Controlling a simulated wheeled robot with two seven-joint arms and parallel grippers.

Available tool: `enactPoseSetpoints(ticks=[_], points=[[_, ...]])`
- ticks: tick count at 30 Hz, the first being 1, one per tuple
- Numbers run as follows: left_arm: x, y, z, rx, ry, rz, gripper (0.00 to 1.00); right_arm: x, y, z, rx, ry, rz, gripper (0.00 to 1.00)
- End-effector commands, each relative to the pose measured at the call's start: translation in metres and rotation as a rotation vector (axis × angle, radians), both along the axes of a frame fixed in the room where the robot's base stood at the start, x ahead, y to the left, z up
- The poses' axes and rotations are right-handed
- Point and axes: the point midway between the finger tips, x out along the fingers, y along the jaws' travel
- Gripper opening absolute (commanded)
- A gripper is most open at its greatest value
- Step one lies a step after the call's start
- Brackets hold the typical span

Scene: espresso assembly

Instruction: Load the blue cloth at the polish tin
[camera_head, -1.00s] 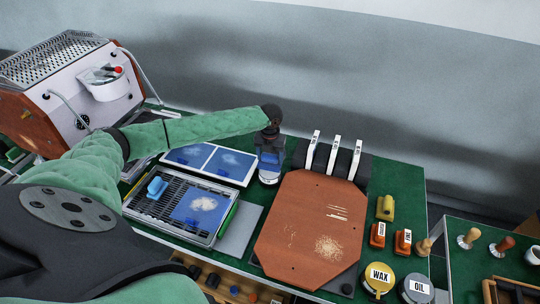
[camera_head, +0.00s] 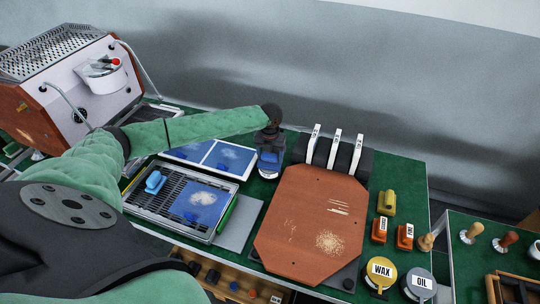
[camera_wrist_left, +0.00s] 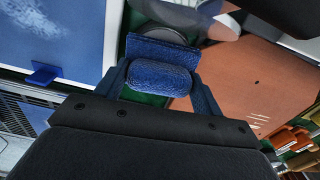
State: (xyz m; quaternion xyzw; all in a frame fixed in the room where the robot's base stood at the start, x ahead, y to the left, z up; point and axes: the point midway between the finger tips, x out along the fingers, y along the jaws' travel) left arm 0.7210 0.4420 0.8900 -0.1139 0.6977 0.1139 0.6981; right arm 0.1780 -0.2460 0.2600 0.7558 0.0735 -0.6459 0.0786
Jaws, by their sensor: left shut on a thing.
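My left gripper (camera_head: 270,154) is beyond the far left corner of the red-brown board. In the left wrist view its jaws (camera_wrist_left: 160,78) are shut on the blue cloth (camera_wrist_left: 160,76), a textured blue roll with a flat blue part (camera_wrist_left: 162,50) just beyond it. A pale round thing (camera_head: 268,174) shows just below the gripper; it may be the polish tin, but its top is mostly hidden. A pale rounded shape (camera_wrist_left: 190,12) is also at the top of the wrist view. I cannot tell whether the cloth touches it. My right gripper is out of view.
The red-brown board (camera_head: 290,215) with light crumbs is to the right. White-handled tools (camera_head: 335,148) stand in a dark block behind it. Blue panels (camera_head: 225,160) and a slatted tray (camera_head: 150,205) lie left. WAX (camera_head: 381,268) and OIL (camera_head: 420,284) tins stand front right.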

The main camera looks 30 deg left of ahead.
Motion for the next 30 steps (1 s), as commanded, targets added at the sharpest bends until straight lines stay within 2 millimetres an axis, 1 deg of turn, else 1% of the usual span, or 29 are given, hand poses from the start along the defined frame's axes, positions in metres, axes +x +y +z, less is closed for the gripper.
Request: enactPoseSetpoints(ticks=[8, 19, 25, 30], points=[[0.0, 0.0, 0.0, 0.0, 0.0, 0.0, 0.49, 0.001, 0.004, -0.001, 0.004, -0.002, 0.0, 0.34], [0.0, 0.0, -0.002, 0.0, 0.0, 0.0, 0.49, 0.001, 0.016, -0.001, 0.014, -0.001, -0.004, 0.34], [0.0, 0.0, -0.004, 0.0, 0.0, 0.0, 0.49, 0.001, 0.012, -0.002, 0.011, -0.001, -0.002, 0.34], [0.0, 0.0, -0.005, 0.0, 0.0, 0.0, 0.49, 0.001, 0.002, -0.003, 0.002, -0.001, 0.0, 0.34]])
